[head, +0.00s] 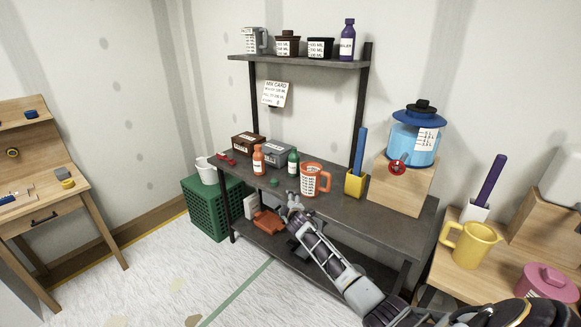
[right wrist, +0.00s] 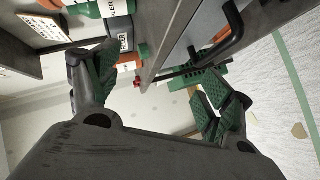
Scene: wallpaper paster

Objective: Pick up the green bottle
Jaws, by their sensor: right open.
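The green bottle (head: 293,163) stands upright on the workbench top, between the orange bottle (head: 258,160) and the orange measuring jug (head: 314,180). Its green body (right wrist: 84,9) and white label are partly cut off at the top of the right wrist view. My right gripper (head: 292,207) is open and empty at the bench's front edge, in front of and below the bottle, not touching it. In the right wrist view its two fingers (right wrist: 152,78) are spread wide, with the bench edge between them. My left gripper is not in view.
Grey and brown boxes (head: 276,153) stand behind the bottles. A yellow holder (head: 355,183) and a blue dispenser on a wooden block (head: 402,184) are to the right. A lower shelf holds an orange tray (head: 268,221).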

